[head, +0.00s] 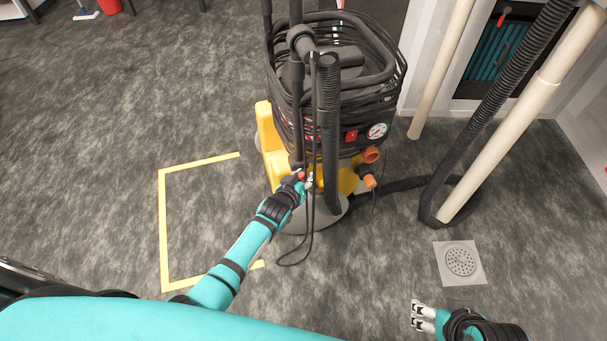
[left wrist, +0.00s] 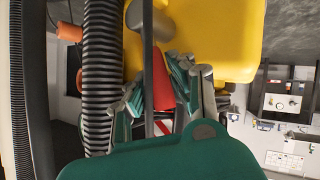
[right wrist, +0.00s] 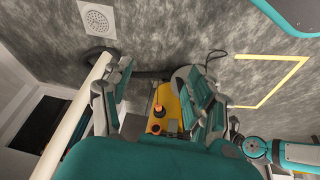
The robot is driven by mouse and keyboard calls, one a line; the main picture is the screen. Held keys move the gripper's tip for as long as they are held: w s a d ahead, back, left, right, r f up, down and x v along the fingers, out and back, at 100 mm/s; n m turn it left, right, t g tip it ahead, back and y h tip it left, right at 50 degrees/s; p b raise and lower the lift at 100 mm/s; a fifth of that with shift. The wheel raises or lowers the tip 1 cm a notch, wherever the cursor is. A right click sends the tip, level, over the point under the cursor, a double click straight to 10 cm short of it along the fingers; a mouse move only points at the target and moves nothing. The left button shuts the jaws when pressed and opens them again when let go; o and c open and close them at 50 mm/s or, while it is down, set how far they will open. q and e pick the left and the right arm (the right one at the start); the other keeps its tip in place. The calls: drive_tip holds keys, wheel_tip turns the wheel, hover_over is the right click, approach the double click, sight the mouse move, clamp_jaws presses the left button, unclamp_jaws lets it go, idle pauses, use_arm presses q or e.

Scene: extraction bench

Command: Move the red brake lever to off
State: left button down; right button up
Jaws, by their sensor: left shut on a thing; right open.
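The red brake lever (left wrist: 162,82) shows in the left wrist view between the fingers of my left gripper (left wrist: 162,95), which is shut on it. In the head view the lever is a small red spot (head: 301,175) low on the yellow and black extraction machine (head: 267,140). My left gripper (head: 300,186) is there, and it hides most of the lever. The lever's exact angle cannot be told. My right gripper (head: 418,316) is open and empty above the floor at the lower right. It also shows in the right wrist view (right wrist: 158,105).
A black ribbed hose (head: 330,130) stands upright close by my left gripper, and a thin cable (head: 300,255) loops below it. Cream pipes (head: 510,130) stand at the right. A floor drain (head: 460,262) and yellow floor tape (head: 163,220) lie on open floor.

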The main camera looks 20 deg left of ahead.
use_arm(q)
drive_tip(key=shift+w+d+r, duration=0.2)
drive_tip(key=shift+d+r, duration=0.15)
drive_tip(key=shift+r, duration=0.05)
drive_tip(key=shift+w+d+m+g+y+p, duration=0.2)
drive_tip(key=shift+d+m+g+y+p, duration=0.25)
drive_tip(key=shift+p, duration=0.55)
drive_tip(key=shift+f, duration=0.1)
use_arm(e)
drive_tip(key=shift+s+d+g, duration=0.55)
drive_tip(key=shift+d+g, duration=0.05)
drive_tip(key=shift+d, duration=0.1)
drive_tip(key=shift+w+r, duration=0.1)
